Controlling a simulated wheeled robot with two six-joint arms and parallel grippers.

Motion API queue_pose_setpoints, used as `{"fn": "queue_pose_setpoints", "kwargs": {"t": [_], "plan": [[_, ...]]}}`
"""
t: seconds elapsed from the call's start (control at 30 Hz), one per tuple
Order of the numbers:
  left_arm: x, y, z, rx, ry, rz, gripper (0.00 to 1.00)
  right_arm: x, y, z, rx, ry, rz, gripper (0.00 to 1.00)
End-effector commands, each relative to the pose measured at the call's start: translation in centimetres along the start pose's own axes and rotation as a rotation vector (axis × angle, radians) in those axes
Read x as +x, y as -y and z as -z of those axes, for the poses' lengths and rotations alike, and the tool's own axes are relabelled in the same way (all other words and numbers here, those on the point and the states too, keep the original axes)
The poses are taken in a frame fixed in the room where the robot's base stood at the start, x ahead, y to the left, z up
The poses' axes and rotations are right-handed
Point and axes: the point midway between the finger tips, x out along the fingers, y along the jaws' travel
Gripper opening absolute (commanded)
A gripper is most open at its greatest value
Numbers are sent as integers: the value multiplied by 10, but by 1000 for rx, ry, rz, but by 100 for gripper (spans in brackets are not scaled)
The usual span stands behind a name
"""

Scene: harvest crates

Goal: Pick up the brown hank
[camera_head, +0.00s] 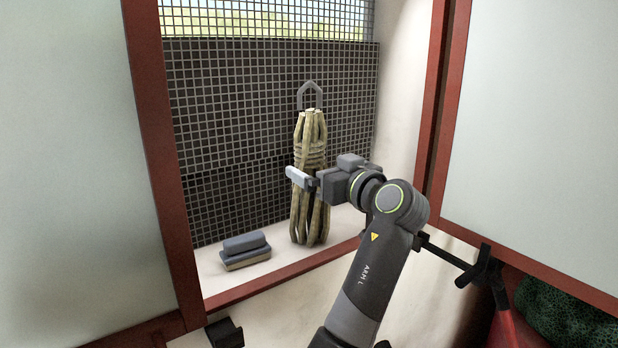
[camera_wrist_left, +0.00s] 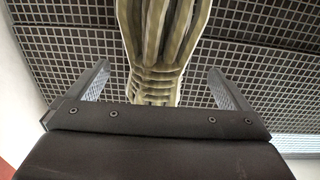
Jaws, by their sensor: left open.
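The brown hank (camera_head: 308,138) is a bundle of tan-brown cord, wrapped round its middle, hanging upright from a grey hook (camera_head: 309,92) in front of black mesh. Its lower loops come down close to the pale sill. My left gripper (camera_head: 303,181) is at the middle of the hank, in front of it; its far side is partly hidden. In the left wrist view, the hank (camera_wrist_left: 162,45) shows between the two separated fingers of the gripper (camera_wrist_left: 158,70), with gaps on both sides. My right gripper is not in view.
A dark grey and tan block (camera_head: 246,251) lies on the sill left of the hank. Red-brown frame posts (camera_head: 160,150) and frosted panels (camera_head: 545,130) flank the opening. Dark green bumpy stuff (camera_head: 570,312) is at the lower right. The sill between block and hank is clear.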

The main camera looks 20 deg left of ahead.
Motion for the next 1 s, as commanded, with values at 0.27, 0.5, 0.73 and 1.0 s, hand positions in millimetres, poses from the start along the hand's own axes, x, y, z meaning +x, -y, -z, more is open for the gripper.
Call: {"fn": "queue_pose_setpoints", "kwargs": {"t": [0.27, 0.5, 0.73, 1.0], "plan": [[26, -1, 5, 3, 1, 2, 100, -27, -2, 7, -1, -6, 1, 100], [49, -1, 2, 2, 1, 1, 100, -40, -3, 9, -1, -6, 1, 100], [51, -2, -1, 0, 1, -1, 100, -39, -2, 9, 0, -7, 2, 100], [51, -2, 0, 0, 1, -1, 71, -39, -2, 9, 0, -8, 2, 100]]}}
